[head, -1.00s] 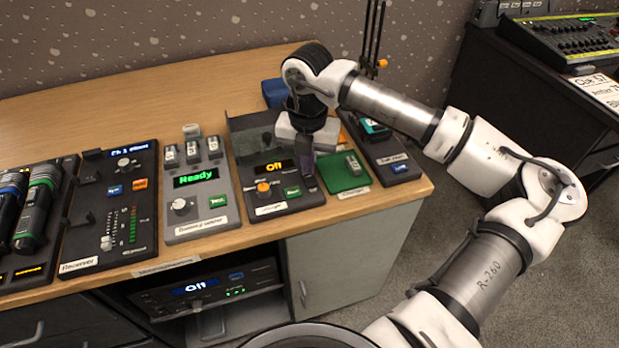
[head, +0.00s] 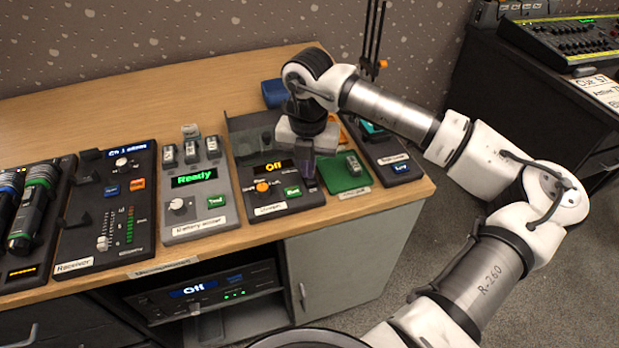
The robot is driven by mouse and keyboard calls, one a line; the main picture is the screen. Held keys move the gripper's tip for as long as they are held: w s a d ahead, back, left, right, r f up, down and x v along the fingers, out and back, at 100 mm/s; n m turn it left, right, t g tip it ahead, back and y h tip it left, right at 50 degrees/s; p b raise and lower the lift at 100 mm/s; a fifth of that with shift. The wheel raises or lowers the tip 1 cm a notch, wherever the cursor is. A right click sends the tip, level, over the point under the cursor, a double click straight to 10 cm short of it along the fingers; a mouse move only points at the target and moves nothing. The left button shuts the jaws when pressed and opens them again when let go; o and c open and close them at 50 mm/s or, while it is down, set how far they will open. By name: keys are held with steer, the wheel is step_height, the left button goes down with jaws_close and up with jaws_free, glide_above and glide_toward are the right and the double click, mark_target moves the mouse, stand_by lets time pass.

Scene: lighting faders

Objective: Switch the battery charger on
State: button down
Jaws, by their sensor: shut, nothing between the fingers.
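A grey unit (head: 198,218) with a label that seems to begin "Battery" stands on the desk. It has upright cells in slots at its back, a green display (head: 194,176) reading "Ready", a white knob (head: 177,205) and a green button (head: 215,201). To its right a dark unit (head: 270,209) has an amber display (head: 268,168) reading "Off", an orange-marked knob (head: 262,186) and a green button (head: 292,192); its label is too blurred to read. My gripper (head: 304,180) is shut and empty, pointing down over this dark unit's right edge. Contact cannot be told.
A green pad (head: 342,181) with a small cell (head: 353,166) lies right of my gripper. The receiver (head: 107,238) with its sliders stands left. A shelf unit (head: 206,293) below also reads "Off". Bare desk (head: 110,108) lies behind.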

steer(key=shift+r+p, duration=1.6)
steer(key=shift+r, duration=1.85)
